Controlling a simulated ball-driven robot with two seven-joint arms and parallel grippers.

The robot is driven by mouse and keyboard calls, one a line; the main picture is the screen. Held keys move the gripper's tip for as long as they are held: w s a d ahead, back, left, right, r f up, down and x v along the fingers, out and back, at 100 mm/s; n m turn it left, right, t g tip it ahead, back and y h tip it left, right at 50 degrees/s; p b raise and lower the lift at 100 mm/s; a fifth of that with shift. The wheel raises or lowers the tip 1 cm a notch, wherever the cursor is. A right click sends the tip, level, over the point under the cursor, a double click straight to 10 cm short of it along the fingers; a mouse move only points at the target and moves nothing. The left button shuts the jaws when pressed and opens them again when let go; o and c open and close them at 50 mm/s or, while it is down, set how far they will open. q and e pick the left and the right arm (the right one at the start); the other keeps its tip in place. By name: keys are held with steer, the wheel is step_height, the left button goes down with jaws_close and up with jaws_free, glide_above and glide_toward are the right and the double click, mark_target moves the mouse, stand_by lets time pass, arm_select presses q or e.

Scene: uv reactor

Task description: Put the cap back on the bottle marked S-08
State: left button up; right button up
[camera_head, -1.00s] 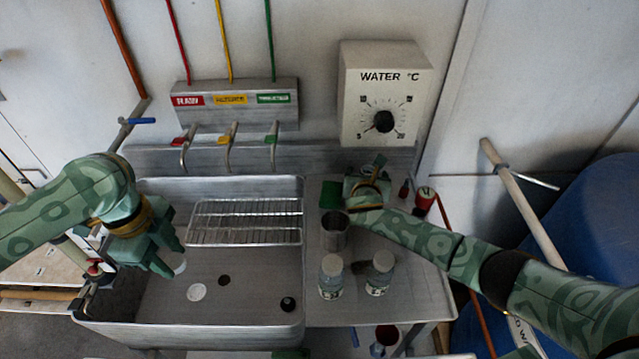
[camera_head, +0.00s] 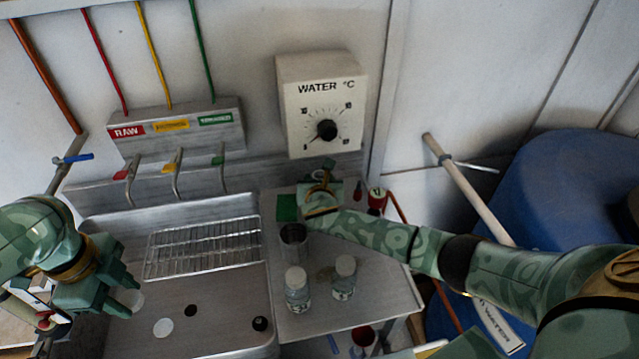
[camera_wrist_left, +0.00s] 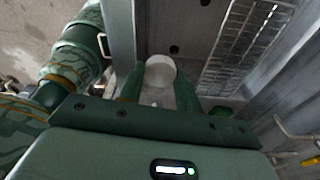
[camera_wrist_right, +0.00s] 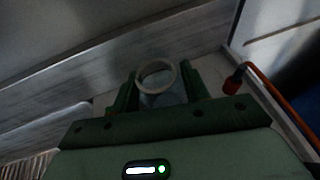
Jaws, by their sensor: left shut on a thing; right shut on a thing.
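My left gripper (camera_head: 128,298) is over the left part of the sink, shut on a white round cap (camera_wrist_left: 160,71). The cap also shows at its fingertips in the head view (camera_head: 134,300). My right gripper (camera_head: 324,176) is at the back of the side counter, below the water dial. It is shut on an uncapped clear bottle, whose round open mouth (camera_wrist_right: 156,77) shows in the right wrist view. My arm mostly hides this bottle in the head view. Its marking cannot be read. The cap and this bottle are well apart.
Two capped bottles (camera_head: 298,289) (camera_head: 344,277) and a metal cup (camera_head: 294,240) stand on the counter (camera_head: 385,293). A green pad (camera_head: 287,207) lies behind the cup. The sink (camera_head: 225,337) holds a wire rack (camera_head: 203,248), a white disc (camera_head: 163,327) and a small black item (camera_head: 260,323).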

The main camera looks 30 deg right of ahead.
arm_select(q)
steer(key=shift+r+p, duration=0.45)
steer(key=shift+r, duration=0.25)
arm_select(e)
steer(key=r, duration=0.2)
steer(key=shift+a+r, duration=0.25)
steer(key=shift+r, duration=0.1)
arm_select(q)
steer(key=shift+f+b, duration=0.5)
steer(key=shift+f, duration=0.05)
arm_select(e)
steer(key=s+a, duration=0.2)
steer(key=a, duration=1.5)
steer(key=shift+s+a+f, duration=0.15)
steer(key=shift+s+f, duration=0.05)
steer(key=shift+s, duration=0.05)
steer(key=o, duration=0.5)
steer(key=c, duration=0.8)
arm_select(q)
steer(key=shift+s, duration=0.1)
